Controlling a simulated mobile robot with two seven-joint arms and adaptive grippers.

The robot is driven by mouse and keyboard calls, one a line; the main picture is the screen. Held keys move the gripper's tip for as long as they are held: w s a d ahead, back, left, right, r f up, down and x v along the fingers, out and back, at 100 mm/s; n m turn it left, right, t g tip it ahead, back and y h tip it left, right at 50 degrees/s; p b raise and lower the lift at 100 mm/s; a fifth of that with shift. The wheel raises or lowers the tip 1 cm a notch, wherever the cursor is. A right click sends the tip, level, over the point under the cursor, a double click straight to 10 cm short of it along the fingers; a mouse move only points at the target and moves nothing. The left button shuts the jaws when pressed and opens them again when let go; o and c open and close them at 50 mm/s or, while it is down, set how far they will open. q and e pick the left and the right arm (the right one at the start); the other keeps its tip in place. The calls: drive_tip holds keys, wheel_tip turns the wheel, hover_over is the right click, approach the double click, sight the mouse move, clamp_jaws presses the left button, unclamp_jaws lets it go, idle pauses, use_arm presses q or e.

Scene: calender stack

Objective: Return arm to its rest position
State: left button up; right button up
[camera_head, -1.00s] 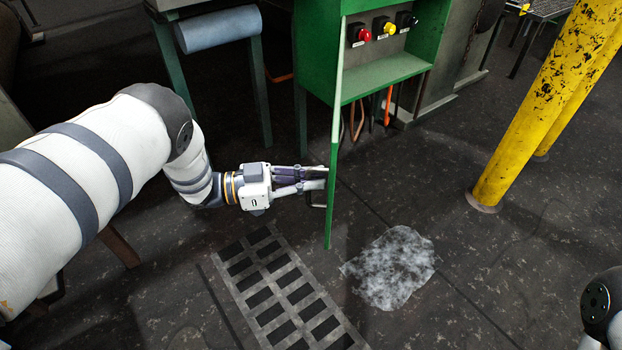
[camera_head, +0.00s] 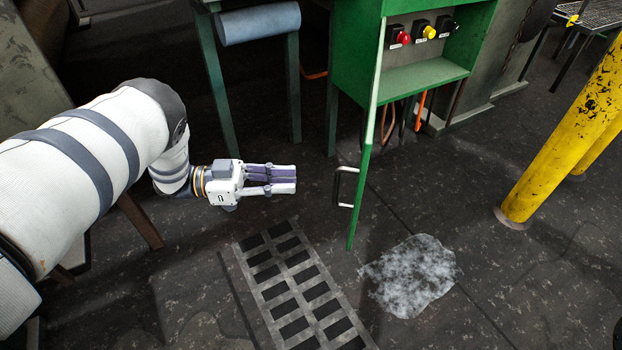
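My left gripper (camera_head: 294,179) is at the end of my white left arm, left of the green cabinet door (camera_head: 364,175). Its fingers point right, and they are apart from the door handle (camera_head: 345,186). Nothing shows between the fingers, but I cannot tell how far they are spread. The handle is in full view on the door, and the door stands open. My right gripper is not in view.
The green cabinet (camera_head: 345,50) holds red, yellow and black buttons. A grey-blue roll (camera_head: 258,23) lies on a green-legged stand left of it. A floor grate (camera_head: 300,290) and a pale wet patch (camera_head: 412,275) lie below. A yellow post (camera_head: 560,135) stands at right.

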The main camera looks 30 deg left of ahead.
use_arm(q)
drive_tip(key=shift+s+a, duration=0.2)
drive_tip(key=shift+a, duration=0.1)
